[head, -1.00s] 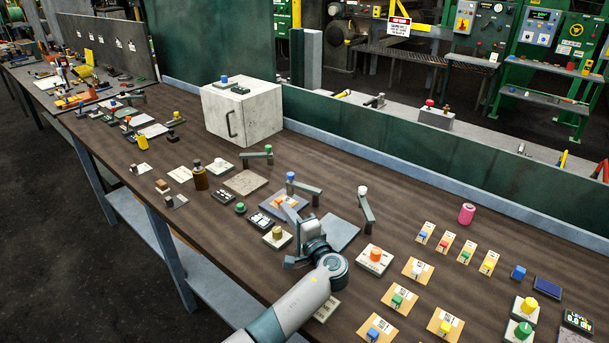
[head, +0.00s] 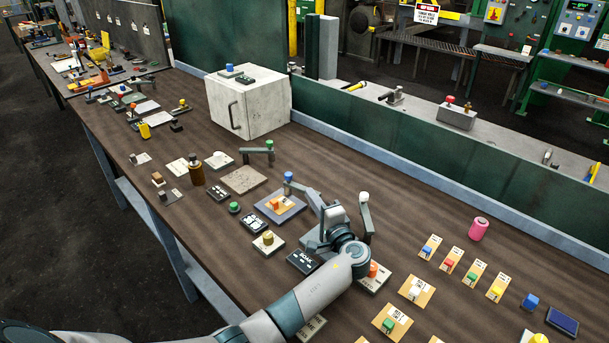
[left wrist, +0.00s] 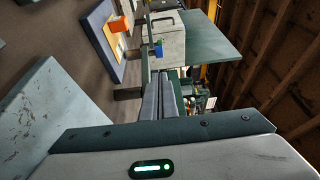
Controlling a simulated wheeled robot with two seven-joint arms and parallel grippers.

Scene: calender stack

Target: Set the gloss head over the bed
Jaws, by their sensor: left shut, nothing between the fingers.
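Three small posts with swing arms stand on the bench, topped by a green knob (head: 269,145), a blue knob (head: 288,177) and a white knob (head: 364,197). I cannot read which is the gloss head. Flat plates lie beside them: a speckled one (head: 243,180), a blue-grey one with an orange block on a card (head: 279,205), and a grey one (head: 312,242) partly hidden by my left gripper (head: 317,203). That gripper is shut and empty, between the blue and white posts. In the left wrist view its fingers (left wrist: 160,98) point towards the blue knob (left wrist: 157,49). My right gripper is out of view.
A white box (head: 248,102) stands at the back. A pink cylinder (head: 478,229) and several cards with coloured blocks are at the right. A low green wall (head: 380,140) runs behind the bench.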

